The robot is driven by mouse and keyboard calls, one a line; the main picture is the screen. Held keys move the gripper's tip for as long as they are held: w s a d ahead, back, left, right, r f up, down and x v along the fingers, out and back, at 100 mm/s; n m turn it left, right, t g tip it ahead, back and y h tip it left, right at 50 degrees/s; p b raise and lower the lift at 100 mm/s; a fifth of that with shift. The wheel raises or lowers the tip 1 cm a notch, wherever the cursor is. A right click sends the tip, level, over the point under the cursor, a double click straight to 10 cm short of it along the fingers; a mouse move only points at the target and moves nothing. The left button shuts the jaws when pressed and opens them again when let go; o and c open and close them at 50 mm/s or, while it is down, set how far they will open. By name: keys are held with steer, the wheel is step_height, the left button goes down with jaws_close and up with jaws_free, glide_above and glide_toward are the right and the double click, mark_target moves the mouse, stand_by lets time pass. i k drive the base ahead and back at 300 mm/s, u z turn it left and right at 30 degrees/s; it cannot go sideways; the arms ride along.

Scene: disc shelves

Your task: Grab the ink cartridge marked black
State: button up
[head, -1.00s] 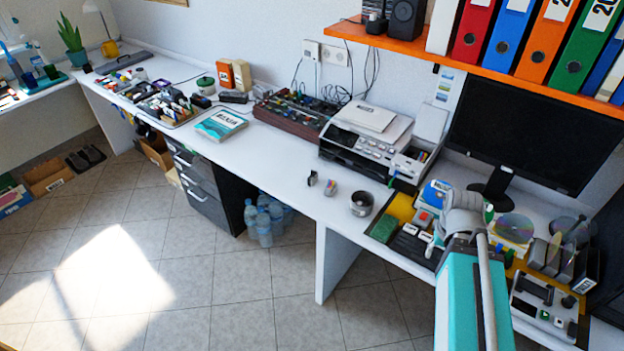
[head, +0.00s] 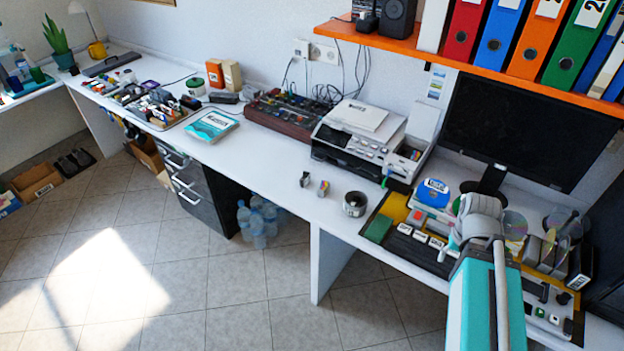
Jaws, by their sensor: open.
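Two small block-like items that look like ink cartridges stand on the white desk in front of the printer. One is a dark and grey cartridge (head: 305,180); the other is a grey cartridge with coloured parts (head: 323,188). Their labels are too small to read, so I cannot tell which is marked black. My gripper (head: 449,246) is at the right, over the front of the cluttered desk mat, well to the right of both. It is open, small in view and partly hidden by my wrist. I see nothing held in it.
The monitor (head: 525,125) and orange shelf (head: 465,60) are above right. The desk left of the cartridges is clear.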

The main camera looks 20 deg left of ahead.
mark_target(304, 181)
steer(key=z, duration=0.15)
steer(key=i, duration=0.65)
steer(key=u, duration=0.9)
